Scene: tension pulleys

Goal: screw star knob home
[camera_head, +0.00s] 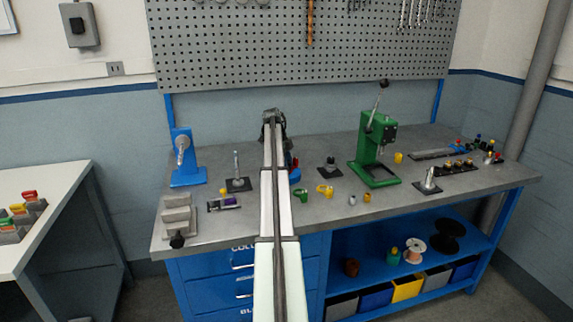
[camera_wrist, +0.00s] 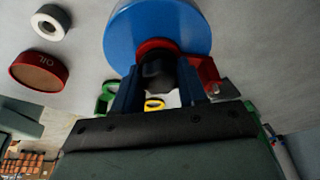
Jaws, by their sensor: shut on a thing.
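My gripper (camera_wrist: 158,84) has its two dark fingers closed around a black knob (camera_wrist: 157,68) in the wrist view. I take this to be the star knob; its lobes are not clear. A red ring (camera_wrist: 157,44) sits right against the knob, in front of a large blue round part (camera_wrist: 160,20). Whether the knob is fully seated cannot be told. In the head view my arm hides most of the gripper and the knob. A bit of the blue part (camera_head: 295,177) shows just right of my arm on the bench.
The grey bench (camera_head: 335,209) holds a green lever press (camera_head: 376,155) to the right and a blue stand (camera_head: 187,165) to the left. Yellow and green rings (camera_head: 324,190) lie nearby. In the wrist view, a red-rimmed "OIL" disc (camera_wrist: 40,70) and a pale ring (camera_wrist: 50,22) are at left.

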